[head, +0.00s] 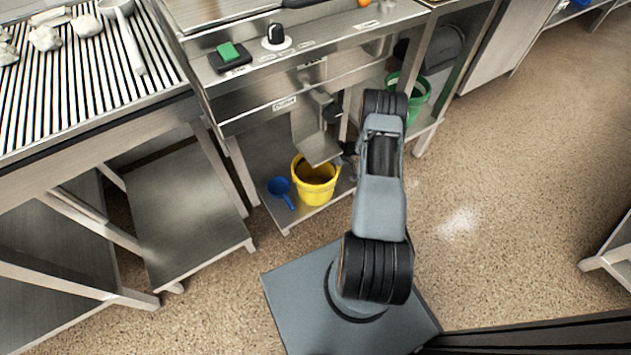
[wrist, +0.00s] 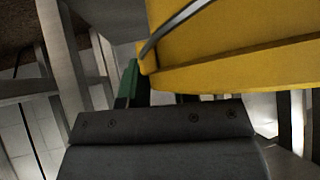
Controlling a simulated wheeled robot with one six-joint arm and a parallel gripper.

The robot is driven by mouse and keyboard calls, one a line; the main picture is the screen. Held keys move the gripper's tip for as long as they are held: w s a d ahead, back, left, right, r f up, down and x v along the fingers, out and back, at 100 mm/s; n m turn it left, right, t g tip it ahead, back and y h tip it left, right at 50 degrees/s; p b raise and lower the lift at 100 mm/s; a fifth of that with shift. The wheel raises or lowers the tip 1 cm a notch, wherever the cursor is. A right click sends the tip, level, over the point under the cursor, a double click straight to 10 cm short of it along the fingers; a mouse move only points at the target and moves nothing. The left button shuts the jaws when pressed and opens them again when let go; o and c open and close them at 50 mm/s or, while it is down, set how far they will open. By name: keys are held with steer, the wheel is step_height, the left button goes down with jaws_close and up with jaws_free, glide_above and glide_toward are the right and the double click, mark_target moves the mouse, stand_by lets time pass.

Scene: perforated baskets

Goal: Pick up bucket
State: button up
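A yellow bucket (head: 315,190) with brown contents stands upright on the low steel shelf under the machine, below a metal chute. My gripper is mostly hidden behind my arm in the head view, close to the bucket's right side. In the wrist view the bucket (wrist: 240,50) is very close and fills the upper right, with a thin metal handle (wrist: 180,25) across it. My gripper (wrist: 152,92) has one dark green finger showing just left of the bucket's edge. The other finger is mostly covered by the bucket. Whether the fingers grip its wall is not clear.
A blue scoop (head: 281,191) lies left of the bucket on the shelf (head: 262,160). The chute (head: 315,140) hangs close above the bucket. A green bucket (head: 420,97) stands on a shelf behind my arm. Open floor (head: 500,230) lies to the right.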

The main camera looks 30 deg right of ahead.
jaws_close()
steer(key=shift+r, duration=0.1)
stand_by(0.4)
steer(key=shift+r+p, duration=0.45)
steer(key=shift+r, duration=0.2)
steer(key=shift+s+d+r, duration=0.1)
steer(key=shift+s+d, duration=0.05)
steer(key=shift+s, duration=0.1)
steer(key=s+d+p, duration=0.3)
steer(key=s+d, duration=0.1)
steer(key=s, duration=1.1)
steer(key=s+d+r+p, duration=0.1)
steer(key=s+d+p, duration=0.3)
steer(key=s, duration=1.1)
steer(key=shift+s+d+r, duration=0.2)
steer(key=shift+d+r, duration=0.1)
steer(key=shift+d, duration=0.1)
